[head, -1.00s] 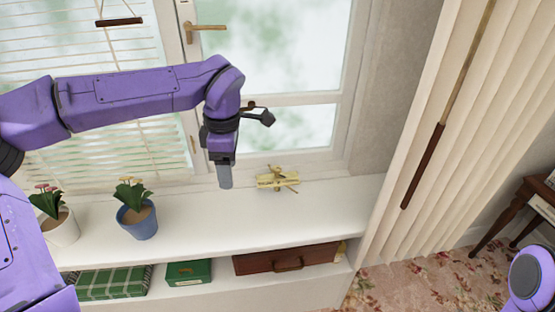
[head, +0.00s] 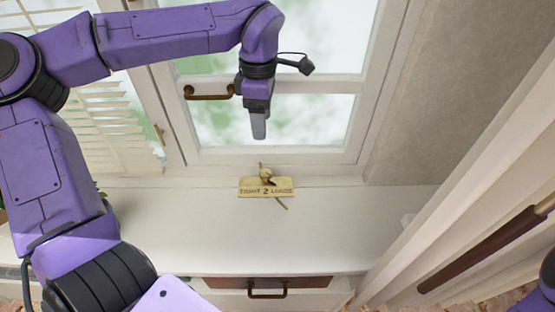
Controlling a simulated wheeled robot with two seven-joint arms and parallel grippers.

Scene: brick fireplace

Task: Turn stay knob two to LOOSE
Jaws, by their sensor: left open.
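The brass stay plate (head: 253,190), marked TIGHT, 2 and LOOSE, sits on the sill at the foot of the window. A small brass knob (head: 267,176) stands at its upper middle; which way it points is too small to tell. A thin stay rod shows above and below the plate. My left gripper (head: 258,128) hangs fingers down in front of the lower window pane, above the plate in the picture and apart from it. It is open and empty, seen edge-on. My right gripper is out of view.
A white shelf (head: 230,235) spreads clear below the plate, with a brown drawer (head: 300,283) under it. A pale curtain (head: 470,230) and a dark wooden rod (head: 475,252) hang at the right. Blinds (head: 110,130) and a brass window handle (head: 208,93) are at the left.

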